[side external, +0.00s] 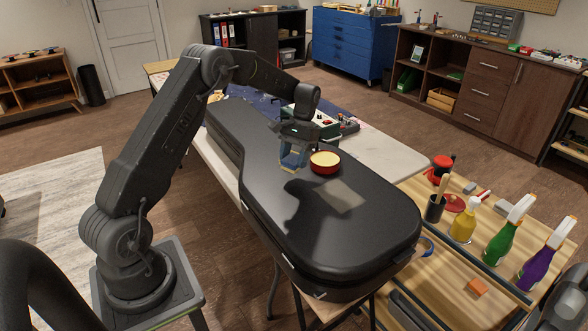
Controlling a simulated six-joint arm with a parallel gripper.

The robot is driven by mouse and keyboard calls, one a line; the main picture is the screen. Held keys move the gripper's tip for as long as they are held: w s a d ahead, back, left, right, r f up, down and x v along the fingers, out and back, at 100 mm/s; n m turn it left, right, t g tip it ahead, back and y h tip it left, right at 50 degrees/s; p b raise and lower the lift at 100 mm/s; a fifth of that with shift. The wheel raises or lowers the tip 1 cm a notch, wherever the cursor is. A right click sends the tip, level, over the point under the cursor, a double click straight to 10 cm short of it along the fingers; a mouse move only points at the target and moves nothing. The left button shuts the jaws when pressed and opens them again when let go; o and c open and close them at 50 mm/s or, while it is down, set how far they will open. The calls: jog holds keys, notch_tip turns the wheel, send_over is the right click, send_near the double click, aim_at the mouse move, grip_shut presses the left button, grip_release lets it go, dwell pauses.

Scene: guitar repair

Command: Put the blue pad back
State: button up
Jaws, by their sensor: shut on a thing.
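My gripper (293,157) is over the closed black guitar case (370,225). It is shut on the blue pad (291,160), a small blue block with a pale yellowish lower part, partly hidden by the fingers. I cannot tell whether the pad touches the case lid. A round red tin (325,167) with pale yellow contents stands on the lid just right of the gripper. A flat greyish-beige patch (340,196) lies on the lid in front of the tin.
A wooden side table (455,262) at the right holds yellow, green (502,241) and purple (546,254) spray bottles, a dark cup (434,209) and an orange block (477,287). Behind the case, a pale table (385,150) carries a green device (313,122). The front of the lid is clear.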

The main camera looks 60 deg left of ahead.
aim_at(294, 178)
jog(key=shift+f, duration=2)
jog(key=shift+f, duration=0.1)
jog(key=o, duration=1)
